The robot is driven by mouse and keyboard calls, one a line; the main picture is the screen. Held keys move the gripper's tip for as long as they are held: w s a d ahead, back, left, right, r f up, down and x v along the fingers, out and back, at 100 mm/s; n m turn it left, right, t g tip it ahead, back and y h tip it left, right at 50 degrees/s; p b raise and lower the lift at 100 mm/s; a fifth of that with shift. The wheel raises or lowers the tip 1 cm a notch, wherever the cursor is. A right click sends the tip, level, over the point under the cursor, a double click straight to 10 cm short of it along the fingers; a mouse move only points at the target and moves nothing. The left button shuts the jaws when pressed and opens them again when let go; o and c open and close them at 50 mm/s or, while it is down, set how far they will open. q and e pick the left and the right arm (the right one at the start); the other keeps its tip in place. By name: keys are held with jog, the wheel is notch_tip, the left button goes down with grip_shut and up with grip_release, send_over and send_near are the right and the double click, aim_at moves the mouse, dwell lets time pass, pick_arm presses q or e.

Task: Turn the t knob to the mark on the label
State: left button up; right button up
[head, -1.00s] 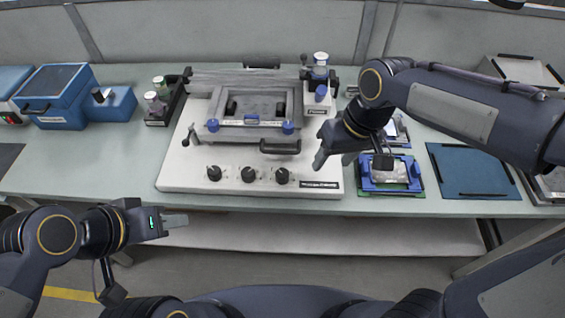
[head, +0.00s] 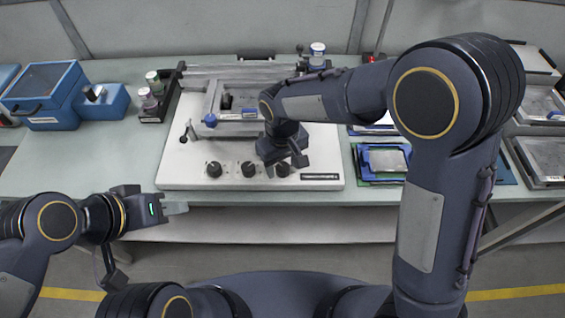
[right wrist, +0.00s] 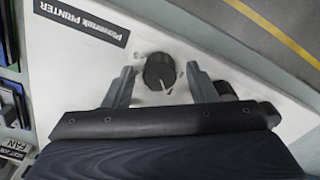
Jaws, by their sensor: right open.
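A row of black round knobs sits along the front of the white printer panel (head: 185,180): a left knob (head: 214,169), a middle knob (head: 249,169) and a right knob (head: 283,170). The right wrist view shows a knob (right wrist: 159,71) near the printer label, with a small pale pointer line by it. My right gripper (right wrist: 160,84) is open, with one finger on each side of this knob. A gap shows on both sides. Another knob (right wrist: 224,88) is partly hidden behind a finger. My left gripper (head: 174,208) hangs before the table's front edge, away from the panel; its opening is unclear.
A printer name label (head: 321,177) is right of the knobs. The metal frame (head: 212,103) stands behind them, partly covered by my right arm. A blue box (head: 45,90) and a bottle holder are on the left. Blue and green trays (head: 385,162) lie right.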

jog(key=shift+f, duration=0.2)
jog(key=shift+c, duration=0.4)
jog(key=c, duration=0.9)
jog(key=shift+m, duration=0.4)
jog(key=m, duration=0.3)
jog(key=shift+m, duration=2.5)
